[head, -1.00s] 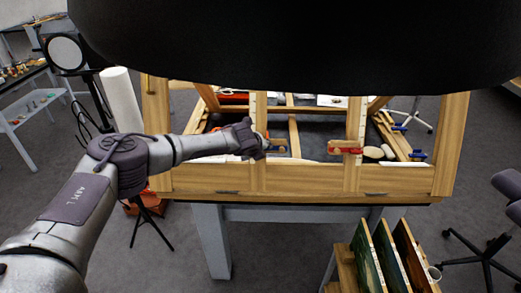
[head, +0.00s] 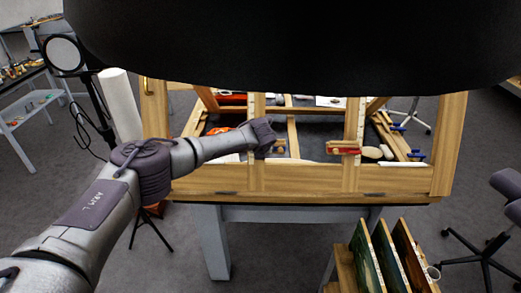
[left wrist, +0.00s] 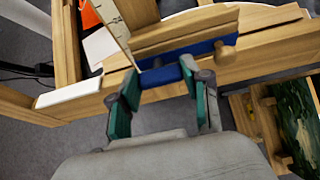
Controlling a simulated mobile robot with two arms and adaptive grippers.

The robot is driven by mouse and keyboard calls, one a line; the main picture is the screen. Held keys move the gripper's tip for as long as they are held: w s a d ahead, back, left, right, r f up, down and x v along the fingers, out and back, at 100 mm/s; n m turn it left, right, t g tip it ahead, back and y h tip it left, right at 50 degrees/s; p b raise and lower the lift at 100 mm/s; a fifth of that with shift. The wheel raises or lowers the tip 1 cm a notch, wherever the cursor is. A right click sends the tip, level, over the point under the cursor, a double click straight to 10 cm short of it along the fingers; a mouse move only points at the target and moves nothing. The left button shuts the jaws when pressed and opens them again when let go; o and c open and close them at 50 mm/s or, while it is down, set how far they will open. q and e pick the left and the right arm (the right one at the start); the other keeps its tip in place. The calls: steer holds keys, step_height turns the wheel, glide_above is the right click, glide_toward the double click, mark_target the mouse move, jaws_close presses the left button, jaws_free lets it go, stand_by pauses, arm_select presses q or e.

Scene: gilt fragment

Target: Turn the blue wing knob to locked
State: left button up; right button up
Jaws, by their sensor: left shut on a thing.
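The blue wing knob (left wrist: 160,76) sits at a wooden block (left wrist: 185,34) on the frame, beside a pale measuring strip. A longer blue part with a round wooden end extends right from it. My left gripper (left wrist: 160,80) has its teal fingers on either side of the knob and is shut on it. In the head view my left gripper (head: 270,147) is at the left upright of the wooden frame and mostly hides the knob. I cannot read any lock marking. My right gripper is not in view.
A red wing knob (head: 343,151) is on the right upright. The wooden frame (head: 300,181) stands on a grey table. Blue clamps (head: 417,155) lie at the right. A rack of panels (head: 385,258) stands low in front. A dark shape covers the top.

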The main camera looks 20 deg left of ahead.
arm_select(q)
steer(key=shift+f, duration=0.1)
steer(key=o, duration=1.2)
steer(key=shift+c, duration=0.2)
steer(key=v, duration=1.2)
